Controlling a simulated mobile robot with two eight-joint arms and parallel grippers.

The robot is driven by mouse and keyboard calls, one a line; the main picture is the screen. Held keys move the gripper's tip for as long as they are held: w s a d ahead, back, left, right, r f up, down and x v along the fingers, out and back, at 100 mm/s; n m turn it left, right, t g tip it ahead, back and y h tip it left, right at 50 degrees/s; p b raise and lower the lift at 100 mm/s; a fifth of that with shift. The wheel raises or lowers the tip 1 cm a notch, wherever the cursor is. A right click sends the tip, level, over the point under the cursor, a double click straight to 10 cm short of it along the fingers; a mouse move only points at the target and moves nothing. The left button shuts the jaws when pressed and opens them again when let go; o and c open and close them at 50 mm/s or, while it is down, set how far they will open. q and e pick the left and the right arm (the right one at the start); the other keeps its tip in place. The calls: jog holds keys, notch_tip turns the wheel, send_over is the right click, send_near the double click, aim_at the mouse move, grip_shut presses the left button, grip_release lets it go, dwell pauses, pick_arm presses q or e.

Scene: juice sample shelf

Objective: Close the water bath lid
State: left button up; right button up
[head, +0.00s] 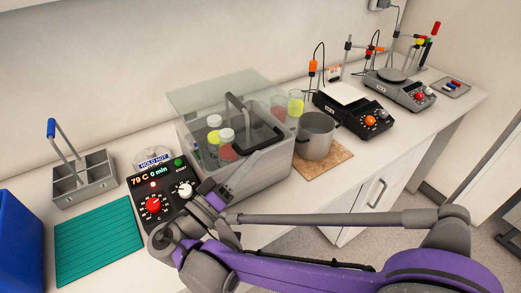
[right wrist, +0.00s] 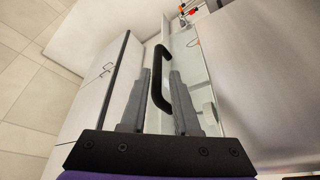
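The water bath (head: 265,178) is a grey, glass-topped box in the middle of the bench. Its clear lid (head: 200,92) carries a black U-shaped handle (head: 262,116). I cannot tell for sure how far the lid is tilted. My right gripper (head: 236,168) is at the front of the bath, close to the handle. In the right wrist view, the open fingers (right wrist: 161,84) stand on either side of the handle (right wrist: 164,62), with a gap visible; contact is unclear. My left gripper is not in view.
A metal pot (head: 315,135) on a cork mat (head: 333,165) stands close on the right. A green mat (head: 95,250), grey caddy (head: 85,185) and blue bin (head: 18,245) are at left.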

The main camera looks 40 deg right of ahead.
jog(key=v, duration=0.5)
jog(key=shift+s+a+f, duration=0.1)
jog(key=shift+a+f, duration=0.05)
jog(key=shift+a, duration=0.15)
